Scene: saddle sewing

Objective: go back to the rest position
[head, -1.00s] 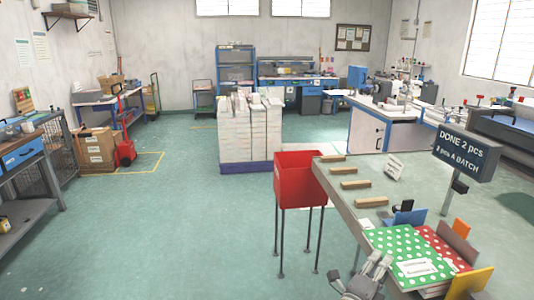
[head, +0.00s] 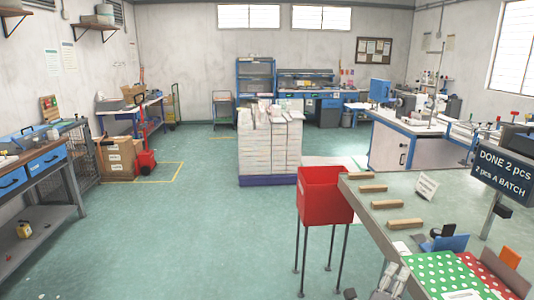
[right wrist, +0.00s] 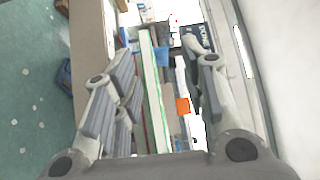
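My right gripper (head: 393,280) shows at the bottom of the head view, beside the left edge of the green polka-dot fabric (head: 440,272). In the right wrist view its fingers (right wrist: 160,55) are spread apart, with nothing visibly clasped between them. The edge of a white and green stack (right wrist: 154,90) shows in the gap; I cannot tell how far beyond the fingers it lies. My left gripper is not in view.
A work table (head: 375,228) with wooden blocks (head: 405,224) and a sign (head: 505,175) reading "DONE 2 pcs" stands at right. A red bin (head: 325,197) on legs adjoins it. A white stack on a pallet (head: 269,180) stands behind. The floor at centre-left is clear.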

